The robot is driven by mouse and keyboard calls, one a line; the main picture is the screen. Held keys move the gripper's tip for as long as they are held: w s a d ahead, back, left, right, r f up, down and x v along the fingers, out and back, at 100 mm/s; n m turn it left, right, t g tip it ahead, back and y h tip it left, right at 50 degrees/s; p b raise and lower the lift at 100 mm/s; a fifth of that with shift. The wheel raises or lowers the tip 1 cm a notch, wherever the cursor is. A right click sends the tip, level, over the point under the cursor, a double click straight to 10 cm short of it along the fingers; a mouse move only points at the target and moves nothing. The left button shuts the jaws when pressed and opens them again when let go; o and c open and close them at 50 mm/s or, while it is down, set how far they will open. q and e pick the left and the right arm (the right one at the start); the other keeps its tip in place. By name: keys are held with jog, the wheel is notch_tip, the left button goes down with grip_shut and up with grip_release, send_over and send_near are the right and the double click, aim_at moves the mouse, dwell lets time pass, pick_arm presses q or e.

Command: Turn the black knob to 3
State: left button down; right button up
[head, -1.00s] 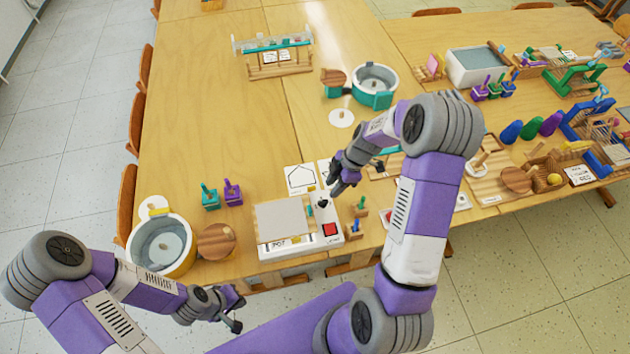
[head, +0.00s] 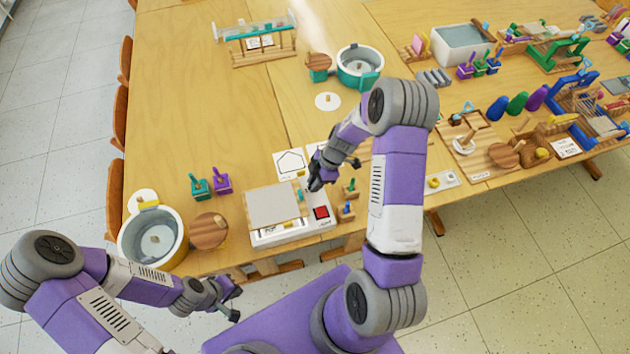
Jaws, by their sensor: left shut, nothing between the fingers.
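The black knob is hidden behind my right gripper, on the device's right side above the red button. My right gripper (head: 314,187) points down at that spot, at or just above the knob. Its fingers are too small and dark to tell whether they are open or touch the knob. The dial marks cannot be read. My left gripper (head: 236,303) is shut and empty, in front of the table edge, away from the device.
A yellow-and-white pot (head: 153,243) and a round wooden lid (head: 208,231) stand left of the device. Small green and purple tools (head: 222,181) stand behind them. Small wooden-based pieces (head: 347,208) stand close to its right. A white card (head: 290,163) lies behind it.

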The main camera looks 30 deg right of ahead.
grip_shut()
